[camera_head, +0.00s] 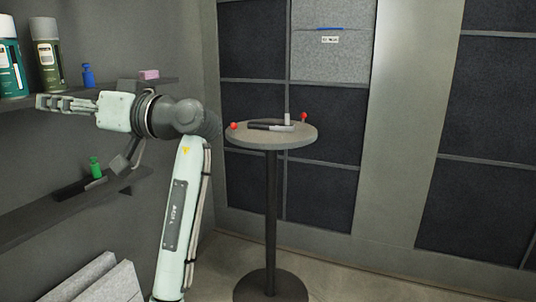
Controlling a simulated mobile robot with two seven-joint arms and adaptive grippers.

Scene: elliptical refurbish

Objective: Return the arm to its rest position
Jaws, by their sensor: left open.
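My left arm rises from the bottom of the head view and bends to the left at its elbow. My left gripper (62,104) points left at the height of the upper wall shelf, in front of it. Its fingers look empty, and I see nothing held between them. The right gripper does not show.
The upper shelf (172,82) holds spray cans (47,58), a blue bottle (88,77) and a pink block (149,74). The lower shelf (40,222) holds a green bottle (95,167). A round table (245,138) with dark tools stands to the right. Floor right of it is clear.

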